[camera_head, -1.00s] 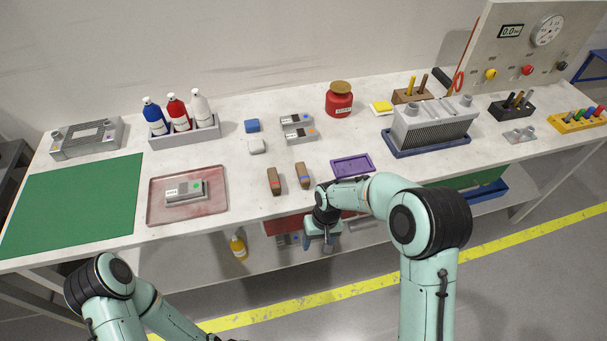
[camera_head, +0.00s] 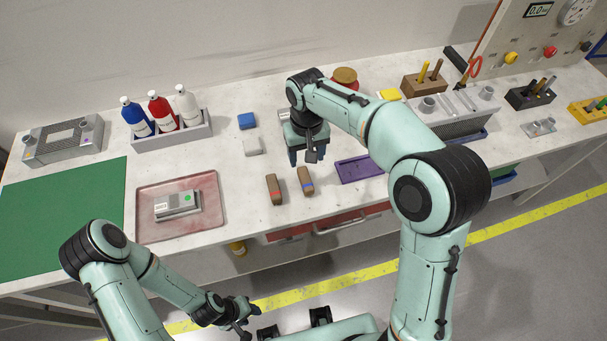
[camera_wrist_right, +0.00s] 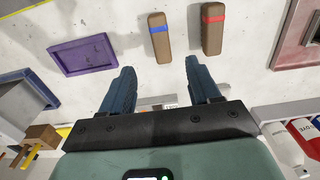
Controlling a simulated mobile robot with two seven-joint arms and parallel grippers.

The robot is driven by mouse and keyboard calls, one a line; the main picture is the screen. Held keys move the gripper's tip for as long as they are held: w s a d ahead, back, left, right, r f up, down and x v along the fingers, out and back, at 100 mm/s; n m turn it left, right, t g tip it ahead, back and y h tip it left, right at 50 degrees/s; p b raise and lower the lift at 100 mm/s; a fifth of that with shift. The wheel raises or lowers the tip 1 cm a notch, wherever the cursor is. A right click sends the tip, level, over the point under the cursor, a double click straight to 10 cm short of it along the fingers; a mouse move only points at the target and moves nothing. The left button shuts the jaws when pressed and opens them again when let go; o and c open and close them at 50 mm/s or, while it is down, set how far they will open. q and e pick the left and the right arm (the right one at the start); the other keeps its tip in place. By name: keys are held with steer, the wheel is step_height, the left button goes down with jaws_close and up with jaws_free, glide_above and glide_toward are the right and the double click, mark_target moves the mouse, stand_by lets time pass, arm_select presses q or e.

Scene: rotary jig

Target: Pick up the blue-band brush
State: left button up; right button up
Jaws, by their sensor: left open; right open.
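The blue-band brush (camera_head: 306,181), a brown block with a blue stripe, lies on the white bench near its front edge. It also shows in the right wrist view (camera_wrist_right: 158,42), just beyond the fingertips. The similar red-band brush (camera_head: 274,189) lies beside it, to its left; the right wrist view shows it too (camera_wrist_right: 213,28). My right gripper (camera_head: 307,157) is open and empty above the bench, slightly behind the blue-band brush. Its blue fingers show apart in the right wrist view (camera_wrist_right: 160,68). My left gripper (camera_head: 253,320) is open and empty, low in front of the bench.
A purple tray (camera_head: 358,169) lies right of the brushes. A red tray (camera_head: 150,222) holding a grey device lies left. Blue (camera_head: 247,121) and white (camera_head: 253,146) blocks stand behind. My right arm partly covers the red weight and the grey fixture. Clear bench surrounds the brushes.

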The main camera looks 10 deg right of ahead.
glide_above(306, 178)
steer(key=f, duration=0.4)
steer(key=shift+s+f, duration=0.4)
steer(key=shift+w+f, duration=0.2)
steer(key=shift+f, duration=0.3)
step_height(306, 178, down, 5)
steer(key=shift+w+r, duration=0.1)
steer(key=shift+w, duration=0.05)
arm_select(q)
steer(key=shift+s+f, duration=0.4)
steer(key=shift+s, duration=0.1)
steer(key=shift+s+f+b, duration=0.1)
steer(key=shift+b, duration=0.2)
arm_select(e)
steer(key=shift+f, duration=0.3)
steer(key=c, duration=1.1)
steer(key=shift+r, duration=0.15)
